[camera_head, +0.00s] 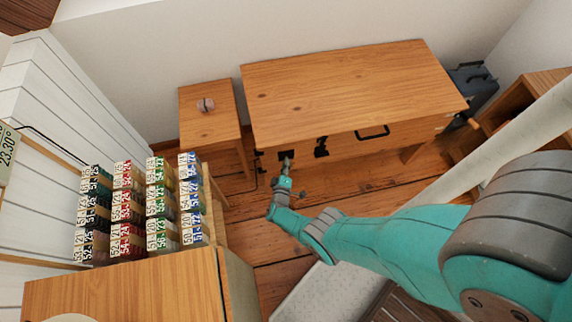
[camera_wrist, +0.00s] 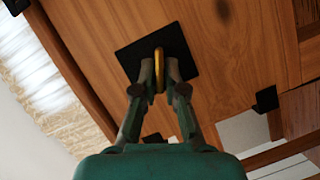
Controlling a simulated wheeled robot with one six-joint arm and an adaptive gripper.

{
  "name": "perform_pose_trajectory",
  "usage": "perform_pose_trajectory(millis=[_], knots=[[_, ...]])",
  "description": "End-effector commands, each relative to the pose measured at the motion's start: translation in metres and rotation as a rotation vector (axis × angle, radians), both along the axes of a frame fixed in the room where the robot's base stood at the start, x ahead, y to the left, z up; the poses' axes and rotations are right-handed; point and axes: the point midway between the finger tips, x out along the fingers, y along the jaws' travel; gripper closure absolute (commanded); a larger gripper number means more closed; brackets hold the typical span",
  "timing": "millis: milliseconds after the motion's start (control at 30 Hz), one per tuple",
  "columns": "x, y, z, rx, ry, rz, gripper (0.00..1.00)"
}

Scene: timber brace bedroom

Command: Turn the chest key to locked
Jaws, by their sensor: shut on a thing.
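The wooden chest (camera_head: 350,85) stands against the back wall in the head view, its front facing me. On its front is a black square lock plate (camera_wrist: 134,57), seen in the wrist view; it is also in the head view (camera_head: 286,154). A yellow key (camera_wrist: 159,68) sticks out from the plate, its flat bow roughly upright in the wrist picture. My gripper (camera_wrist: 159,80) is shut on the key, one finger on each side. The fingers hide part of the bow, and the lock hole cannot be seen. The gripper tip also shows at the chest front in the head view (camera_head: 287,168).
A small side table (camera_head: 208,130) with a round object (camera_head: 205,105) stands left of the chest. A rack of numbered boxes (camera_head: 140,205) fills the left foreground. A grey toolbox (camera_head: 470,85) is right of the chest. Wooden floor lies open before the chest.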

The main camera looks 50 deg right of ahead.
Motion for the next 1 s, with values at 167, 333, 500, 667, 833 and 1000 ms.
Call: perform_pose_trajectory(millis=[167, 333, 500, 667, 833, 1000], knots=[[0.0011, 0.0005, 0.0002, -0.002, 0.001, 0.002, 1.0], [0.0012, 0.0005, 0.0004, -0.002, 0.001, 0.002, 1.0], [0.0011, 0.0005, 0.0003, -0.002, 0.0, 0.002, 0.68], [0.0005, 0.0002, 0.0002, -0.002, 0.001, 0.001, 0.68], [-0.0004, 0.0013, 0.0, -0.002, 0.001, 0.001, 0.68], [-0.0061, 0.0093, 0.0006, -0.003, 0.0, 0.001, 0.68]])
